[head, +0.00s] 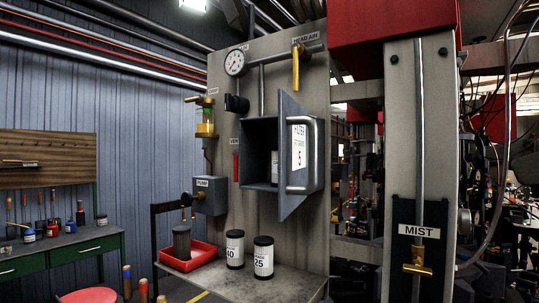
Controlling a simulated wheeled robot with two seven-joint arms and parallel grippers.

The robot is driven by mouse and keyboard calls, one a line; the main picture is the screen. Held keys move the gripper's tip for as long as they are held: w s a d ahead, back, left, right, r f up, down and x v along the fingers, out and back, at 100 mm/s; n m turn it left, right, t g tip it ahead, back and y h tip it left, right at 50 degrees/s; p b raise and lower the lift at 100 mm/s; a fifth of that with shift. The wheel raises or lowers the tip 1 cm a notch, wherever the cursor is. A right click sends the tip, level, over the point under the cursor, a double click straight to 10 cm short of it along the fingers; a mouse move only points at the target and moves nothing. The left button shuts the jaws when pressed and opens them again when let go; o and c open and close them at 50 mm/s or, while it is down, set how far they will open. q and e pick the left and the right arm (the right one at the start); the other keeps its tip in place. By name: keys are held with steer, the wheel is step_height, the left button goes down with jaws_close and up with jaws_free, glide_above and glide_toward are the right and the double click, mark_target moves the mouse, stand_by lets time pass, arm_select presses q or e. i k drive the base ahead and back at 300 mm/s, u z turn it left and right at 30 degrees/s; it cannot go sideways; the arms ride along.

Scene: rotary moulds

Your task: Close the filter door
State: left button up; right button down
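The filter door (291,150) is a grey panel with a white label reading FILTER and a 5, and a silver bar handle (299,190). It stands open, swung out from the grey filter box (259,121) on the upright panel, and is seen at a steep angle. Part of a canister (274,168) with a pale label shows inside the box; the rest is hidden behind the door. Neither of my grippers is in the head view, so nothing of mine touches the door here.
Below the box, a ledge (215,285) carries two labelled dark canisters (235,250) (263,258) and a red tray (205,254) with a dark cylinder (182,242). A yellow-handled valve (296,68) and gauge (234,63) sit above. A MIST column (400,130) stands right.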

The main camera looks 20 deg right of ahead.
mark_target(294, 120)
steer(key=u, duration=0.1)
steer(key=k, duration=1.05)
steer(key=z, duration=0.25)
